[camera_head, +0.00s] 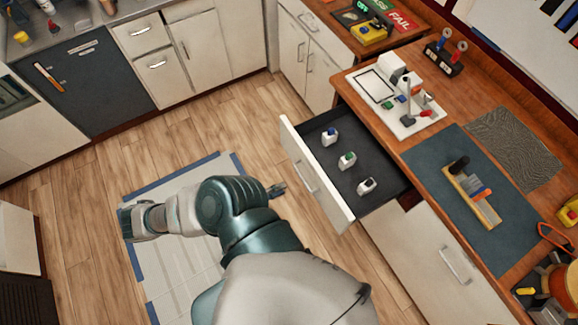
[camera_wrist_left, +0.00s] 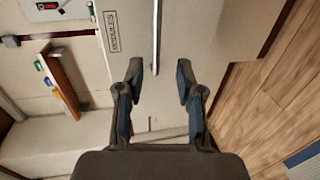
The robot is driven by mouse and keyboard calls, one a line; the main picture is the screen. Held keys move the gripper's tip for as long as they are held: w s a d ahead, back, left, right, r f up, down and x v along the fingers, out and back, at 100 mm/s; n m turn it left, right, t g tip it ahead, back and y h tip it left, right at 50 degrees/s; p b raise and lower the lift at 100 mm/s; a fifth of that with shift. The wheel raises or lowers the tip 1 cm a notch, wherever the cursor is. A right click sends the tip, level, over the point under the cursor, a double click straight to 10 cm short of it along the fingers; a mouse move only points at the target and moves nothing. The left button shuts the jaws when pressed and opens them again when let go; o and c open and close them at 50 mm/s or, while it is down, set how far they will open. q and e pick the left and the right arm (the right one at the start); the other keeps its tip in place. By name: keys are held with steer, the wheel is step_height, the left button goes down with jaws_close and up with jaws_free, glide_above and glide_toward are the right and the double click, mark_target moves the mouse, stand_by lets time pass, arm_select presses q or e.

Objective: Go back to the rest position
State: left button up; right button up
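My left arm (camera_head: 232,205) comes up from the bottom of the head view and bends over the floor. My left gripper (camera_head: 277,189) shows only as small dark fingertips just past the arm, left of the open drawer and apart from it. In the left wrist view the two fingers (camera_wrist_left: 159,69) are spread with nothing between them. Beyond them is a pale panel (camera_wrist_left: 205,30) with a long bar handle (camera_wrist_left: 156,35) and a MODULES label (camera_wrist_left: 112,31). My right gripper is in neither view.
The open drawer (camera_head: 318,179) holds a blue-topped, a green-topped and a dark-topped module. The wooden counter (camera_head: 435,145) on the right carries a white board (camera_head: 391,118), a blue-grey mat (camera_head: 437,162) and tools. Wooden floor (camera_head: 258,135) is clear between the arm and the cabinets.

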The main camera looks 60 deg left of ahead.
arm_select(q)
steer(key=shift+s+r, duration=0.1)
steer(key=shift+s, duration=0.35)
steer(key=s+d+f+m+g+y, duration=0.1)
steer(key=s+d+f+m+g, duration=0.25)
steer(key=f, duration=0.85)
steer(key=s+d+f+m+g+y, duration=0.1)
steer(key=s+f+m+g, duration=0.4)
steer(key=f, duration=0.7)
steer(key=s+d+f+m+g, duration=0.6)
steer(key=s+d+f+m, duration=0.1)
steer(key=d+f+m, duration=0.3)
steer(key=shift+s+f+m+h, duration=0.15)
steer(key=shift+f+m+h, duration=0.15)
steer(key=shift+m, duration=0.35)
steer(key=shift+s, duration=0.15)
